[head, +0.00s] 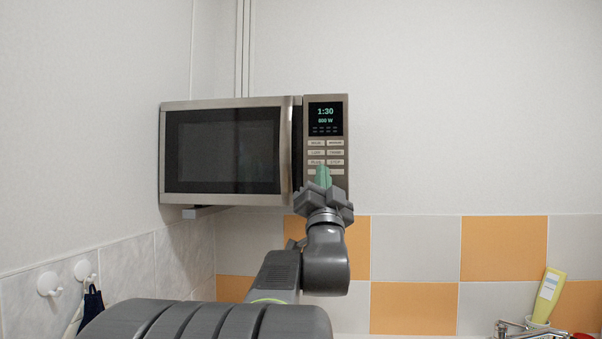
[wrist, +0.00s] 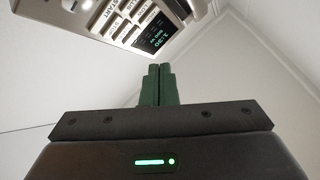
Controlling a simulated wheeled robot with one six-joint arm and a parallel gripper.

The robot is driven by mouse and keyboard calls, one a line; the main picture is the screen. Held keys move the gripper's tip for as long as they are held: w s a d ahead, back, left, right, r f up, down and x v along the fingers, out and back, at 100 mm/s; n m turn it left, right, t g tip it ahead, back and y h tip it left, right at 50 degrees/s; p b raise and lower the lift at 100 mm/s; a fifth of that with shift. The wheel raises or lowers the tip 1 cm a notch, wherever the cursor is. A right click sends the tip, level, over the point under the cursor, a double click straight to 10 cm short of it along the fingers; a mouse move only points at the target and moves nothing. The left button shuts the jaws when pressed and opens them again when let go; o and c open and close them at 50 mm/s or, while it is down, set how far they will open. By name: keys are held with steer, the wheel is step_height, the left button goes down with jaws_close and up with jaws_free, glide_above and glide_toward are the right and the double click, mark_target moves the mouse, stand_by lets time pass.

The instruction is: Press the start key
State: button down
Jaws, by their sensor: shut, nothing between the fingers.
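A microwave (head: 228,151) with a steel frame and dark door hangs on the wall, door shut. Its control panel at the right has a lit display (head: 325,118) reading 1:30 and 800 W, with rows of pale keys below. My gripper (head: 323,172) has green fingers, shut and empty, in front of the lower keys and hiding some of them. I cannot tell from the head view whether they touch. In the wrist view the closed fingers (wrist: 159,70) point up, and the panel is at upper left, turned over.
Cables or pipes (head: 242,48) run up the wall behind the microwave. White hooks (head: 49,284) are on the left wall, with a dark cloth (head: 93,302) hanging. A yellow bottle (head: 548,295) and a tap (head: 525,329) are at lower right. The wall right of the microwave is bare.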

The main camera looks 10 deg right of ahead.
steer(key=shift+w, duration=0.1)
steer(key=w+d+p, duration=0.2)
steer(key=w+p, duration=0.1)
steer(key=w, duration=0.5)
steer(key=shift+w+d, duration=0.15)
steer(key=shift+d, duration=0.1)
steer(key=shift+w+f, duration=0.1)
stand_by(1.8)
steer(key=shift+w+d, duration=0.1)
steer(key=shift+w, duration=0.25)
